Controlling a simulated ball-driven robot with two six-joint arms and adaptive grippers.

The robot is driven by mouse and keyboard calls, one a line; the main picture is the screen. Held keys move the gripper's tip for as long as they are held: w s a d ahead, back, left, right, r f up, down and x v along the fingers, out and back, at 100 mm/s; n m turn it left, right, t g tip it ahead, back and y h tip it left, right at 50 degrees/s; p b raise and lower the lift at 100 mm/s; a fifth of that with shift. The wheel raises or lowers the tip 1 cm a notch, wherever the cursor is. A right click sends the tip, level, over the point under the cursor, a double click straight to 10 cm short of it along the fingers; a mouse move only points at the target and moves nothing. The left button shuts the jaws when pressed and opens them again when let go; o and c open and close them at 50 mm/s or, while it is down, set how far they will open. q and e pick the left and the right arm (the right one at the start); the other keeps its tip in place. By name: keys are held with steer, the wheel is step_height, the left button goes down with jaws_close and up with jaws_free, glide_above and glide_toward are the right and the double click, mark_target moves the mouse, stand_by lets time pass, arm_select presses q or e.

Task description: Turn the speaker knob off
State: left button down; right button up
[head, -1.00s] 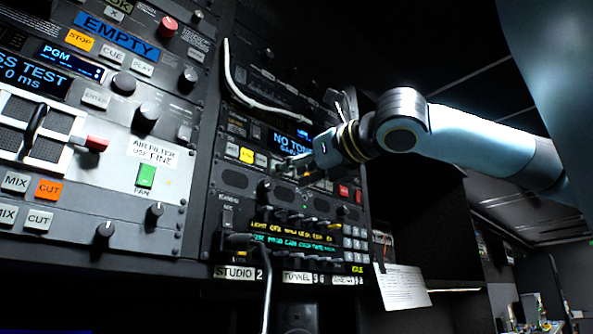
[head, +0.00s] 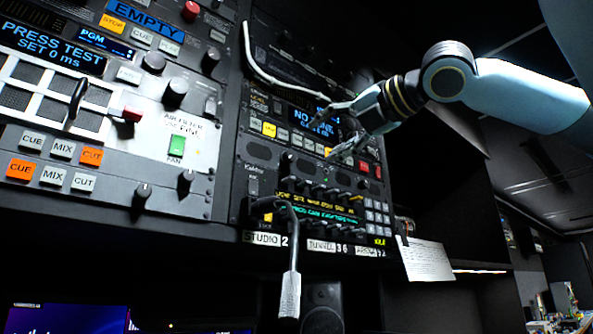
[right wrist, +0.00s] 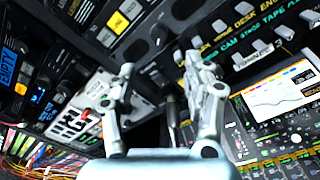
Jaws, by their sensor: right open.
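Several dark round knobs show on the rack in the head view, among them a knob (head: 143,191) low on the left panel, one (head: 186,181) right of it and a larger one (head: 175,94) above. I cannot read which one is the speaker knob. My right gripper (head: 331,136) is open and empty, its fingers spread before the blue-display unit (head: 314,122) on the right rack. In the right wrist view the same gripper (right wrist: 160,64) shows two separate fingers with nothing between them. My left gripper is in neither view.
A white cable (head: 262,72) droops across the upper right rack. A paper sheet (head: 425,260) hangs at the right. A speaker (head: 322,310) stands under the rack. A green fan switch (head: 176,146) is on the left panel.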

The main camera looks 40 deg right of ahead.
mark_target(292, 155)
steer(key=w+p, duration=0.6)
steer(key=p, duration=0.1)
steer(key=w+d+p, duration=0.1)
steer(key=w+p, duration=0.2)
steer(key=shift+w+r, duration=0.15)
steer(key=shift+r, duration=0.15)
arm_select(q)
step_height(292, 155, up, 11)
steer(key=p, duration=0.1)
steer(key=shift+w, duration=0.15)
arm_select(e)
steer(key=shift+w+f, duration=0.2)
steer(key=shift+w, duration=0.4)
jaws_close()
steer(key=shift+n, duration=0.7)
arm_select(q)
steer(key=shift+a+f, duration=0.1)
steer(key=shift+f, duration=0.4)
arm_select(e)
jaws_free()
